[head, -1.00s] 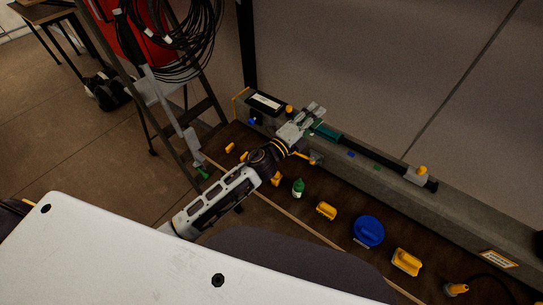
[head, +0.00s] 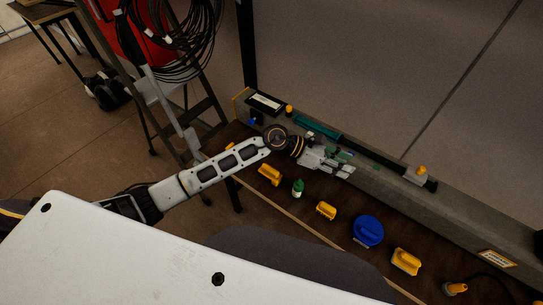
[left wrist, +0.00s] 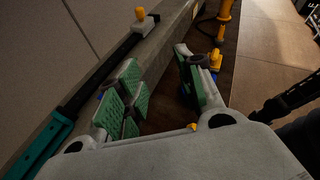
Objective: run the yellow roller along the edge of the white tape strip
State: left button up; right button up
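My left gripper (head: 343,165) is over the near edge of the grey beam, to the right of the teal sleeve. In the left wrist view its green-padded fingers (left wrist: 158,92) stand apart with a clear gap between them, and nothing is held. A small yellow piece (left wrist: 193,126) shows close to the palm; I cannot tell what it is. Several yellow tools lie on the brown bench, among them one in the middle (head: 326,210); I cannot tell which is the roller. A white strip (head: 265,102) shows on a black plate at the beam's far left end. My right gripper is not in view.
The grey beam (head: 460,222) carries a dark spar with a teal sleeve (head: 317,132) and a yellow-knobbed clamp (head: 419,174). A green bottle (head: 298,188) and a blue round object (head: 368,231) stand on the bench. A ladder (head: 210,100) is at the left.

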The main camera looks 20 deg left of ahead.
pick_arm(q)
jog(key=a+f+m+g+y, duration=0.2)
jog(key=a+f+m+y, duration=0.35)
jog(key=a+f, duration=0.25)
jog(key=w+a+y, duration=0.1)
jog(key=a+y, duration=0.1)
jog(key=a, duration=0.3)
jog(key=w+a+f+m+y, duration=0.1)
jog(key=a+y, duration=0.2)
jog(key=a, duration=0.2)
jog(key=w+a+f+m+y, duration=0.1)
jog(key=w+a+y, duration=0.1)
jog(key=a, duration=0.3)
jog(key=shift+a+f+y, duration=0.2)
jog(key=shift+y, duration=0.35)
jog(key=shift+f, duration=0.15)
